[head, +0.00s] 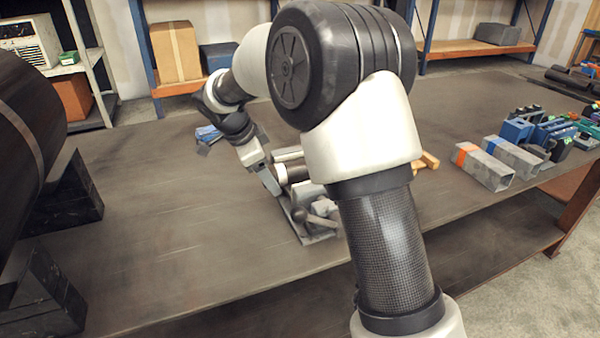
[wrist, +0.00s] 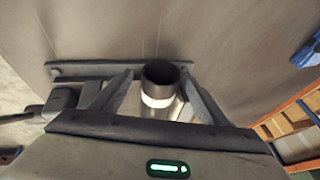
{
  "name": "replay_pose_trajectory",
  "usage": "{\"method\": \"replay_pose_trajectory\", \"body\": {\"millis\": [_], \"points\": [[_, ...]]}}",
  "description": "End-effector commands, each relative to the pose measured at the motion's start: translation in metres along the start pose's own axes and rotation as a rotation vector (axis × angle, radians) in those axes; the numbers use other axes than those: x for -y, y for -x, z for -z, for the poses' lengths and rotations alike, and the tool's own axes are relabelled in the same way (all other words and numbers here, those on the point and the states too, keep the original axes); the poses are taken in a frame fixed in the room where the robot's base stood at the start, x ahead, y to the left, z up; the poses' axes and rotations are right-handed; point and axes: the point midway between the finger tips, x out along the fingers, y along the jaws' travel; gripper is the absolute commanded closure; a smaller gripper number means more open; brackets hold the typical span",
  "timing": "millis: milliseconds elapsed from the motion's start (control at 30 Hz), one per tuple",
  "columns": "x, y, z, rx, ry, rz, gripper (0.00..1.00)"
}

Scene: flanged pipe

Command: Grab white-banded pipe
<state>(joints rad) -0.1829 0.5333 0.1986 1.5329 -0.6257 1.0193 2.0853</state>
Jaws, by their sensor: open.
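The white-banded pipe (wrist: 160,75) shows in the wrist view as a dark round open end with a white band below it. It stands between the two spread fingers of my gripper (wrist: 156,73), with a gap visible on each side. In the head view the dark pipe (head: 297,173) lies by a grey vise (head: 318,214), partly hidden by my arm. My gripper (head: 268,178) is at its left end there, open and holding nothing. How the pipe is supported is not clear.
My large arm link hides the table's middle. Square metal tubes (head: 485,167) and blue clamps (head: 540,130) lie at the right. A large dark cylinder (head: 30,120) on black blocks stands at the left. The left-front table is clear.

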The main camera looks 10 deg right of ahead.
Motion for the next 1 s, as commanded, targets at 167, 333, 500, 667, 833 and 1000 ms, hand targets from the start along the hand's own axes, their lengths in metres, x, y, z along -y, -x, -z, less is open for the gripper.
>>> {"method": "replay_pose_trajectory", "body": {"millis": [167, 333, 500, 667, 833, 1000], "points": [[0.0, -0.002, 0.0, 0.001, 0.001, 0.002, 0.32], [0.0, -0.002, 0.0, 0.001, 0.0, 0.002, 0.52], [0.0, -0.002, 0.0, 0.001, 0.0, 0.001, 0.8], [0.001, 0.0, 0.001, 0.0, 0.0, 0.004, 0.96], [0.002, 0.001, 0.001, 0.0, 0.0, 0.005, 0.96], [0.007, 0.017, 0.007, 0.0, -0.002, 0.008, 0.96]]}}
